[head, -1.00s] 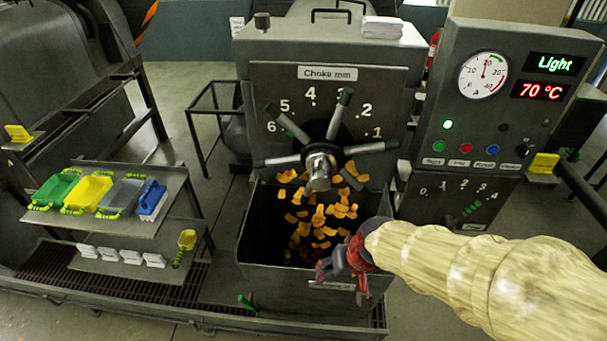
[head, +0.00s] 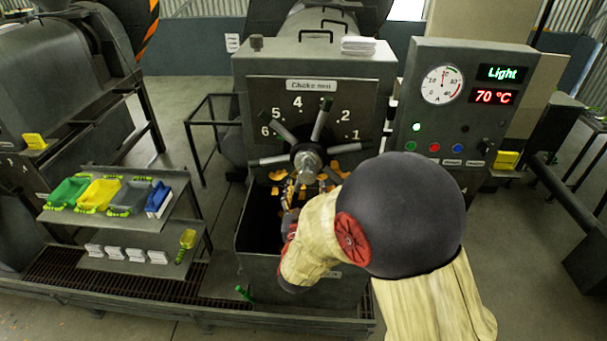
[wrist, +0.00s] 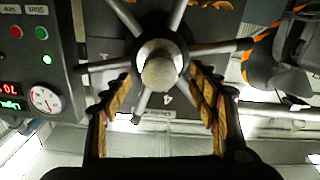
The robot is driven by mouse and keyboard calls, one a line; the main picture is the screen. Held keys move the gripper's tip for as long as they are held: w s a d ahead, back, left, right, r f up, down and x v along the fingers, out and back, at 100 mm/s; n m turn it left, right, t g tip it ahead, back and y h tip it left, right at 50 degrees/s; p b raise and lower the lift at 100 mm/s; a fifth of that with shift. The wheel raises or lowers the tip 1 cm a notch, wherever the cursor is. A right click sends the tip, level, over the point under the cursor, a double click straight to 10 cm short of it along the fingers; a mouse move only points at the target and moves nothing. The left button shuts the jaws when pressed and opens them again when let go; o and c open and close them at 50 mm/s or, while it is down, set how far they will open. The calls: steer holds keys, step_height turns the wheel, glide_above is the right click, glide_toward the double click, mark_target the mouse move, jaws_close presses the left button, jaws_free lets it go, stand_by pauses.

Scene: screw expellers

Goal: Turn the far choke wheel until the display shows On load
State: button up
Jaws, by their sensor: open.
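The choke wheel (head: 306,160) is a dark hub with grey spokes on the machine front, below the "Choke mm" scale. It also shows in the wrist view (wrist: 160,66), upside down. One spoke points up near the hidden 3. The display (head: 502,73) reads "Light" in green. My gripper (head: 304,188) is just below and in front of the hub, partly hidden by my arm. In the wrist view my gripper (wrist: 163,100) is open, its two fingers apart on either side of the hub, with nothing held. I cannot tell whether they touch a spoke.
The control box (head: 455,130) with gauge, lamps and buttons stands right of the wheel. A bin (head: 262,268) with orange flakes lies below. A shelf (head: 95,218) with coloured scoops is at the left. Another machine (head: 50,95) stands further left.

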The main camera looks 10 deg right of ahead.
mark_target(308, 172)
steer(key=shift+w+d+r, duration=0.15)
steer(key=shift+w, duration=0.1)
steer(key=x, duration=0.7)
steer(key=shift+c, duration=1.4)
jaws_close()
